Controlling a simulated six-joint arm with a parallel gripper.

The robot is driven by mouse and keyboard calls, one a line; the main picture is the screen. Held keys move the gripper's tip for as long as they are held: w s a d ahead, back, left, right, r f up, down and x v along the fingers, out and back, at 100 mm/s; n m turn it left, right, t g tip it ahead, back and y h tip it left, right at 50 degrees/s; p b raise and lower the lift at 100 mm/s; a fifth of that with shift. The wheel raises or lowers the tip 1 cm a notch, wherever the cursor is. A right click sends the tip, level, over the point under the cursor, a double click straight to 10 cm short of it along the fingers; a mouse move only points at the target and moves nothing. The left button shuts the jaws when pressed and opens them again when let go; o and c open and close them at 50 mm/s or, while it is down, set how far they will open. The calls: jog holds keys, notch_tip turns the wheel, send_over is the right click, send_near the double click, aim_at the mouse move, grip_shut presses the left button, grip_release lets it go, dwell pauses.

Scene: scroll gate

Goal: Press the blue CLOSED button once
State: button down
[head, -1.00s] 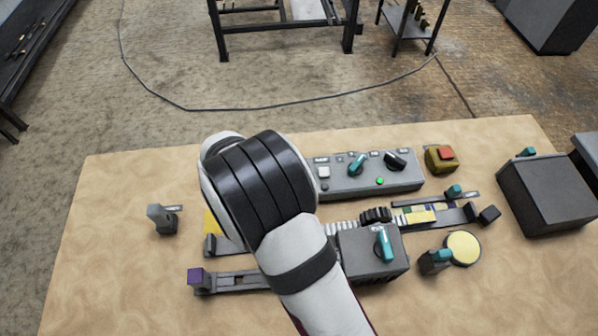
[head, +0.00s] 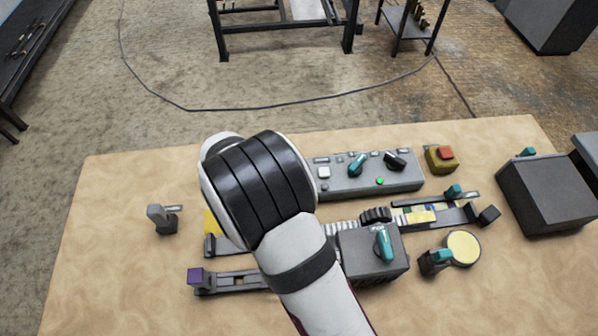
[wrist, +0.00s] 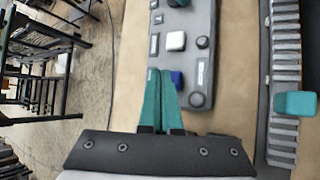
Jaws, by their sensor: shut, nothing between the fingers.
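The blue button (wrist: 177,78) shows in the wrist view on the grey control panel (wrist: 200,60), below a white square button (wrist: 175,41). My gripper (wrist: 160,72) has its two teal fingers shut together and empty. Its fingertips overlap the left edge of the blue button in the picture; I cannot tell whether they touch it. In the head view the panel (head: 345,186) lies at the back of the table, and my wrist covers its left end, so the blue button and fingers are hidden there. Any lettering on the button is too small to read.
The panel also carries a teal knob (head: 357,164), a black knob (head: 395,161) and a lit green lamp (head: 380,181). A red button on a yellow box (head: 441,158) stands right of it. A toothed rack (wrist: 285,60) runs beside the panel. A grey block with a teal lever (head: 372,256) stands nearer.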

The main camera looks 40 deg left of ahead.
jog(key=shift+f, duration=0.35)
jog(key=shift+f, duration=0.5)
dwell(0.6)
jog(key=shift+r, duration=3.5)
